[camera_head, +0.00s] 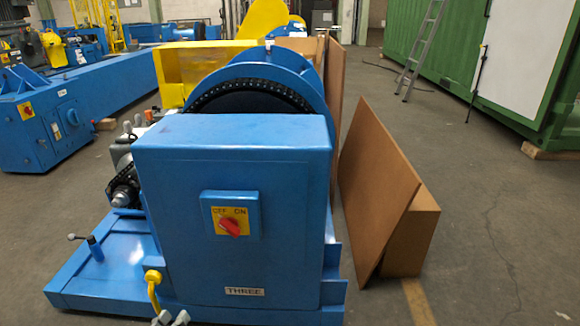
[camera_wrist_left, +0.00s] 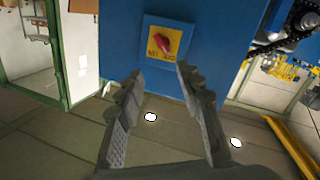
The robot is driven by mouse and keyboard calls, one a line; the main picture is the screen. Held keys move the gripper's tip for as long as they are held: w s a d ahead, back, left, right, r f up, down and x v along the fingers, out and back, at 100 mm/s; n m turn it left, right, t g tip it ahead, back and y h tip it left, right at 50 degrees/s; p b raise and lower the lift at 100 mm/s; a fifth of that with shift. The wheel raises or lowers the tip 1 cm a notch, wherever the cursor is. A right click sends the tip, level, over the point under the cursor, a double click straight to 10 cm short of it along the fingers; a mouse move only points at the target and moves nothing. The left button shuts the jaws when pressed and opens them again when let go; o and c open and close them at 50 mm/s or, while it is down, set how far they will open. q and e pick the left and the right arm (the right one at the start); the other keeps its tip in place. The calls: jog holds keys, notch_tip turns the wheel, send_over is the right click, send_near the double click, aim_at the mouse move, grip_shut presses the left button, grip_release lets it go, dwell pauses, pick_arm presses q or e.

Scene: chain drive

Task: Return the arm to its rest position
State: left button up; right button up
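My left gripper (camera_head: 171,318) shows only as two grey fingertips at the bottom edge of the head view, below the front of the blue cabinet (camera_head: 175,200). In the left wrist view the left gripper (camera_wrist_left: 160,78) is open, its two fingers apart with nothing between them. The red rotary switch (camera_head: 233,227) sits on a yellow OFF/ON plate on the cabinet front. The switch also shows in the left wrist view (camera_wrist_left: 162,42), beyond the fingertips and apart from them. I cannot tell its setting for certain. My right gripper is in neither view.
A chain wheel (camera_head: 250,98) under a blue guard stands behind the cabinet. Brown boards (camera_head: 375,180) lean at its right. A yellow cable (camera_head: 153,285) runs down the lower left side. Open floor lies to the right, before a green container (camera_head: 440,45).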

pick_arm(q)
jog(key=s+a+f+m+g+y, duration=0.1)
jog(key=a+f+m+g+y, duration=0.4)
jog(key=a+f, duration=0.45)
jog(key=s+a+f+g+y, duration=0.55)
jog(key=s+a+g, duration=0.25)
jog(key=s+a, duration=0.2)
jog(key=s+d+f+n+h, duration=0.1)
jog(key=d+f+h, duration=0.1)
jog(key=d, duration=0.6)
jog(key=s+d+f+n+h, duration=0.1)
jog(key=d+f+h, duration=0.1)
jog(key=d, duration=0.6)
jog(key=shift+s+f, duration=0.35)
jog(key=shift+f, duration=0.45)
